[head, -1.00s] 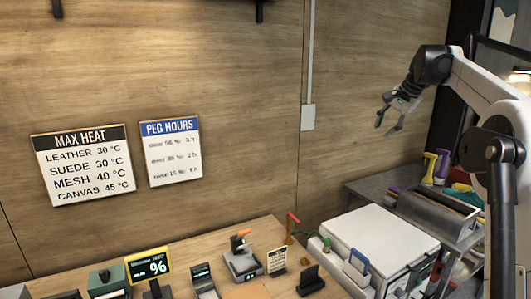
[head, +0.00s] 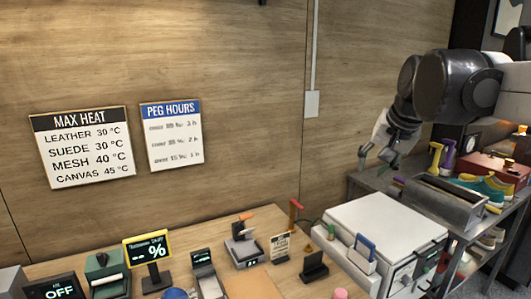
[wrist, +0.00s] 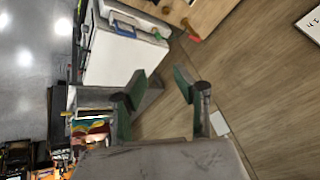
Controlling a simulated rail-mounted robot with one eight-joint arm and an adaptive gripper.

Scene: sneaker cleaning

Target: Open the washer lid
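The washer (head: 385,225) is a white box with a flat white lid, lying shut, at the lower right of the head view. A blue handle-like piece (head: 364,247) stands at its front left. In the wrist view the washer (wrist: 125,52) shows at the upper left, beyond the fingers. My gripper (head: 378,162) hangs in the air above and behind the washer, near the wall, apart from the lid. In the wrist view its two fingers (wrist: 160,88) are spread with nothing between them.
A metal tray (head: 440,200) stands on a grey bench right of the washer, with spray bottles (head: 441,156) and teal sneakers (head: 487,188) near it. The wooden counter at left holds a percent display (head: 149,250) and small devices. Two signs hang on the wall.

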